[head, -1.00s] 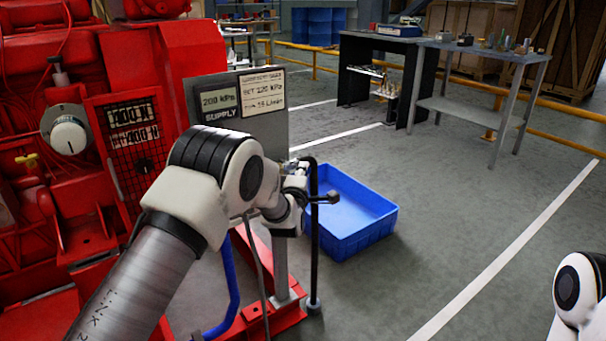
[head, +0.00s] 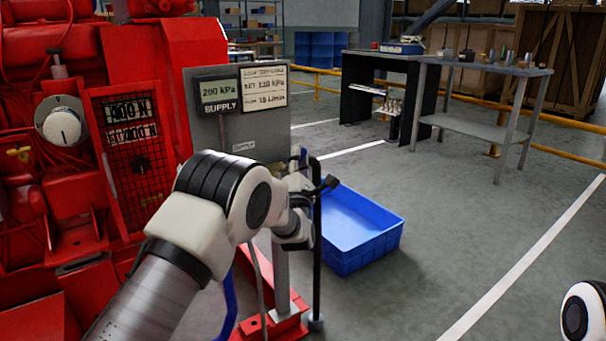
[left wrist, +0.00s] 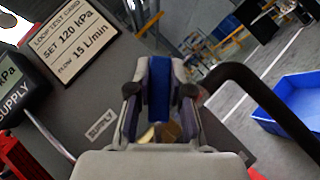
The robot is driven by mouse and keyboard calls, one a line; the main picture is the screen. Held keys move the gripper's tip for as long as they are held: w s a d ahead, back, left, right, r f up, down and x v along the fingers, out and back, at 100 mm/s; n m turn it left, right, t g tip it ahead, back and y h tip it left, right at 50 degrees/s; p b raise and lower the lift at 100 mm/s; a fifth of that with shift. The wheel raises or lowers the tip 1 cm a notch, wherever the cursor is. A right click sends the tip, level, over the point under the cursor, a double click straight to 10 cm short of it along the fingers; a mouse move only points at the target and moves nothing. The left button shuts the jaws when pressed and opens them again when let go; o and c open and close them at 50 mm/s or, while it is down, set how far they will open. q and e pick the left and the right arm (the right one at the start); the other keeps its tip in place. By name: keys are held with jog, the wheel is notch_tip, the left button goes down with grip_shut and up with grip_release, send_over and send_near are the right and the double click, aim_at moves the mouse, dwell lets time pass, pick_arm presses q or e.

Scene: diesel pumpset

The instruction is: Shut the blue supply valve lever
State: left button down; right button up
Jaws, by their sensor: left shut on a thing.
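The blue supply valve lever (left wrist: 158,88) stands between my left gripper's two fingers in the left wrist view, beside the grey panel. My left gripper (left wrist: 159,96) is shut on it. Brass-coloured fittings (left wrist: 165,131) show just below the blue part. In the head view my left gripper (head: 301,180) is at the panel's right edge, partly hidden by my own wrist. The valve body is mostly hidden there. My right gripper is out of view.
The grey panel (head: 238,138) carries a supply display (head: 219,92) reading 200 kPa and a loop test card (head: 262,88). A black pipe (head: 317,260) stands close right of my gripper. A blue bin (head: 360,240) sits on the floor behind. The red pumpset (head: 190,70) fills the left.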

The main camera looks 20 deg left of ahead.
pick_arm(q)
jog(key=shift+s+a+r+n+g+y+b, duration=0.35)
jog(key=shift+s+a+n+g+y+b, duration=0.4)
jog(key=shift+n+y+b, duration=1.5)
jog(key=shift+s+a+r+n+g+y+b, duration=0.45)
jog(key=shift+n+g+y+b, duration=0.75)
jog(key=shift+n+y, duration=1.8)
jog(key=shift+s+a+r+n+g+y+b, duration=0.3)
jog(key=shift+s+n+g+y+b, duration=0.45)
jog(key=shift+n+y+b, duration=1.95)
jog(key=shift+n+h+p, duration=0.8)
jog(key=shift+n+h, duration=0.05)
jog(key=shift+h, duration=0.1)
jog(key=c, duration=1)
grip_release()
jog(key=shift+c, duration=0.2)
jog(key=v, duration=1.2)
